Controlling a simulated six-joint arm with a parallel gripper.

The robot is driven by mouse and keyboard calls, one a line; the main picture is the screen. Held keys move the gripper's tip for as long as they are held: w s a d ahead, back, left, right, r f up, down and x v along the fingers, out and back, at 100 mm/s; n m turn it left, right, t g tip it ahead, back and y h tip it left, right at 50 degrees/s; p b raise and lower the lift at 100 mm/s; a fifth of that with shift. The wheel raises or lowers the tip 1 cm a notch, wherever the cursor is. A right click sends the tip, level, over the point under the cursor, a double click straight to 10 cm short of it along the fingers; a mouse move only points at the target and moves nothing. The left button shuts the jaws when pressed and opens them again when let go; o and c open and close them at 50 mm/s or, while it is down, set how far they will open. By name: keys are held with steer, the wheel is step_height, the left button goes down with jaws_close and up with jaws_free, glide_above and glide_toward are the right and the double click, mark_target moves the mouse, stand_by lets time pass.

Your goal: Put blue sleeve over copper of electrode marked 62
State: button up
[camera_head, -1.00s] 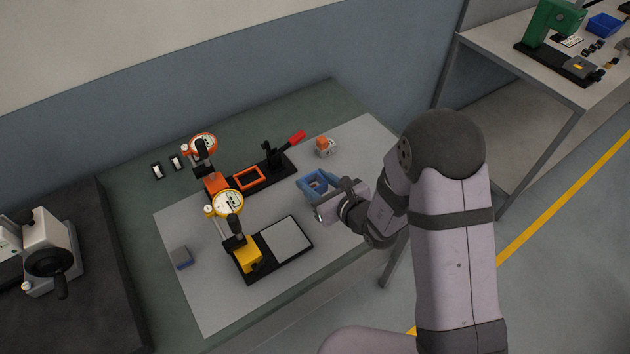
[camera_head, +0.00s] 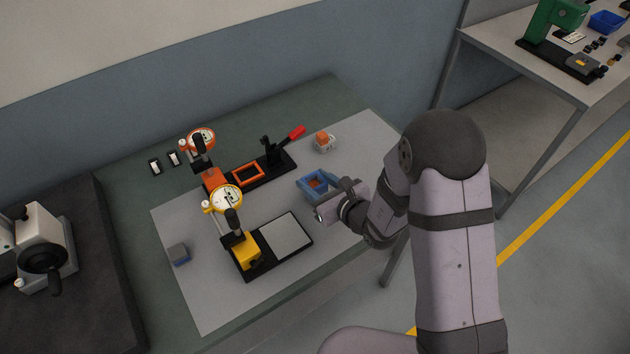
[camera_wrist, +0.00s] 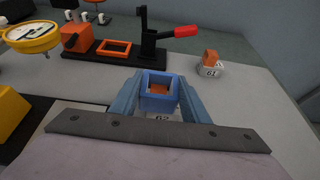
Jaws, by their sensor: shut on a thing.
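My gripper (camera_wrist: 158,98) is shut on a blue square sleeve (camera_wrist: 158,104), one blue finger on each side. In the wrist view, orange copper (camera_wrist: 160,89) shows inside the sleeve's opening. Below the sleeve is part of a white base with a mark that looks like 62 (camera_wrist: 162,118); the sleeve and my gripper hide most of this electrode. In the head view, orange (camera_head: 315,183) shows inside the blue frame at my gripper. I cannot tell how far down the sleeve sits on the copper.
A second electrode (camera_wrist: 209,66), orange copper on a white base, stands bare to the right. Behind is a black fixture with a red handle (camera_wrist: 186,31) and an orange frame (camera_wrist: 114,48). Dial gauges (camera_head: 224,199) stand left. A grey-blue block (camera_head: 179,254) lies at the mat's far left.

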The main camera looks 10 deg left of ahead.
steer(key=shift+f+b, duration=0.65)
steer(key=shift+b, duration=0.05)
stand_by(0.4)
steer(key=o, duration=1.1)
steer(key=shift+b+v, duration=0.7)
steer(key=shift+v, duration=3)
